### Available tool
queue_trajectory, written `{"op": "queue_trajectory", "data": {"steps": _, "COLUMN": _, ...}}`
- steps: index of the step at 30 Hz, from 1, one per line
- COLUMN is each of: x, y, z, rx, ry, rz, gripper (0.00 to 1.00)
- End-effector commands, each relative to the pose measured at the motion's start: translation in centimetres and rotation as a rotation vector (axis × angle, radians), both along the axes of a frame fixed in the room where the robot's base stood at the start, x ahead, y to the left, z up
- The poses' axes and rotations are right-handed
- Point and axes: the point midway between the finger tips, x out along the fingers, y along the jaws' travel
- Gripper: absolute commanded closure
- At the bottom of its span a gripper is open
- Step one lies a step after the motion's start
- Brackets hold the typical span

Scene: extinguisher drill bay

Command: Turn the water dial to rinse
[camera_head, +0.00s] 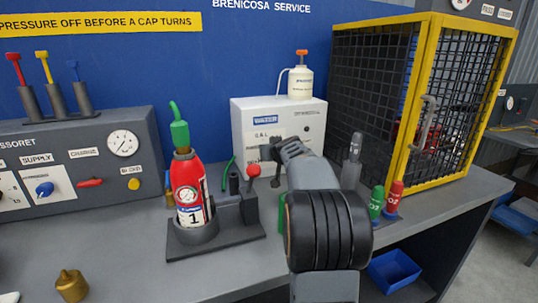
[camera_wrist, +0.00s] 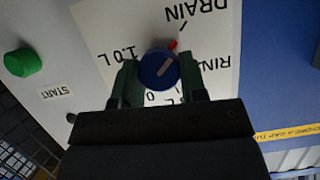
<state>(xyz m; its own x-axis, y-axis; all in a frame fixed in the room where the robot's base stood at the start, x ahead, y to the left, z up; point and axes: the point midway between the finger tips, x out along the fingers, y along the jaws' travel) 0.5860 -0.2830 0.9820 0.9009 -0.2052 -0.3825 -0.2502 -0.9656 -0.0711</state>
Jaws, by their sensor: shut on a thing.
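The water dial is a round blue knob (camera_wrist: 153,74) with a red pointer tip and a pale line, on a white label panel (camera_wrist: 105,25) in the wrist view. The panel's lettering appears upside down. The red tip points up and slightly right, towards a black tick beside DRAIN. The partly covered rinse label (camera_wrist: 212,65) is to the dial's right; 1.0 L is to its left. My gripper (camera_wrist: 159,72) is shut on the dial, one finger on each side. In the head view my gripper (camera_head: 272,151) is at the front of the white box (camera_head: 260,109) and hides the dial.
A green START button (camera_wrist: 23,62) is left of the dial in the wrist view. A white bottle (camera_head: 300,83) stands on the box. A red extinguisher (camera_head: 188,185) stands left of my arm; a yellow-framed cage (camera_head: 412,100) is at the right.

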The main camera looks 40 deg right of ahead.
Motion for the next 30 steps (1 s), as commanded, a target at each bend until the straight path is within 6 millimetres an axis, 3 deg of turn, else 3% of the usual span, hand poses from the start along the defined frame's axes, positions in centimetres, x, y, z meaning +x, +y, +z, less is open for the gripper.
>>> {"op": "queue_trajectory", "data": {"steps": 30, "x": -0.15, "y": -0.58, "z": -0.56, "rx": 0.811, "ry": -0.211, "rz": -0.001, "gripper": 0.85}}
